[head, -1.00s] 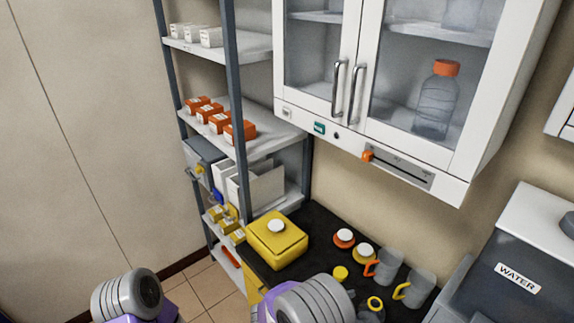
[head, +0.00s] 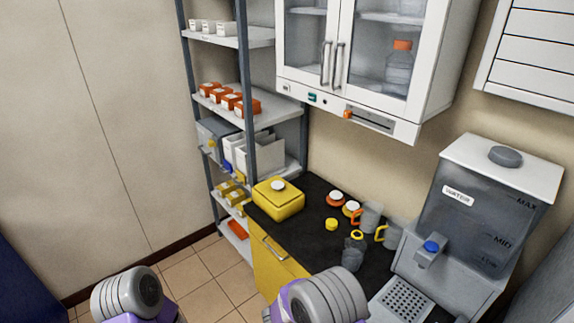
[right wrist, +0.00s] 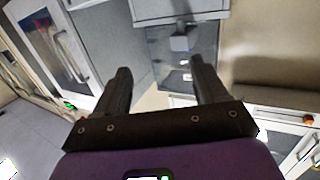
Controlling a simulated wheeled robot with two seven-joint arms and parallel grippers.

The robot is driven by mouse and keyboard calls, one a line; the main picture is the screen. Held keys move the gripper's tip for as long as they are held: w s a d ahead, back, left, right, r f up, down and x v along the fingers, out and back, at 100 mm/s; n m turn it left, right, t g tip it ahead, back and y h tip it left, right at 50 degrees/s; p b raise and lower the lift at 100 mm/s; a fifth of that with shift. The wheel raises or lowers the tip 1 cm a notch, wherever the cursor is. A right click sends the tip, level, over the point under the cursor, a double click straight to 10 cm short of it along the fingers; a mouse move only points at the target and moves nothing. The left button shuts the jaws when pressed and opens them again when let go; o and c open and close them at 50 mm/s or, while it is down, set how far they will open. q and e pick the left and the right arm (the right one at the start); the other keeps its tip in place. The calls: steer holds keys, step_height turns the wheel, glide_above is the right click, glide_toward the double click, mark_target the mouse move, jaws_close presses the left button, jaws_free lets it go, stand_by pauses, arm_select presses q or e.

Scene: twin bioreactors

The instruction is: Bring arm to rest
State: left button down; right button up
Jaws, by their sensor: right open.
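In the head view parts of both my arms show at the bottom edge, as grey ribbed joints with purple links. Neither gripper is in the head view. In the right wrist view my right gripper (right wrist: 160,92) has its two dark fingers spread apart. Nothing is between the fingers. Beyond them are blurred cabinet fronts and a grey unit, with no contact visible.
A black counter (head: 316,258) holds a yellow box (head: 278,200), small lidded items and clear jugs (head: 370,217). A water dispenser (head: 475,215) stands at right. A shelf rack (head: 245,90) and a glass-door wall cabinet (head: 385,60) are behind. Tiled floor (head: 205,275) is clear at left.

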step_height(320, 180, down, 24)
steer(key=w+n+t+y+b, duration=0.2)
steer(key=n+y+b, duration=0.4)
steer(key=y, duration=0.5)
arm_select(q)
step_height(320, 180, down, 9)
steer(key=b, duration=0.2)
steer(key=shift+w+f+b, duration=0.15)
steer(key=shift+w+b, duration=0.2)
steer(key=shift+w, duration=0.05)
arm_select(e)
steer(key=s+a+f+n+g+y, duration=0.2)
steer(key=s+y, duration=0.1)
steer(key=s, duration=0.3)
steer(key=s+a+f+n+g+y, duration=0.2)
steer(key=s+a+f+y, duration=0.1)
steer(key=s, duration=0.3)
steer(key=s+a+f+n+g+y, duration=0.2)
steer(key=s+f+y, duration=0.1)
steer(key=s, duration=0.3)
steer(key=shift+s+a+f+y, duration=0.15)
steer(key=shift+a+f+y, duration=0.05)
steer(key=shift+a+y, duration=0.15)
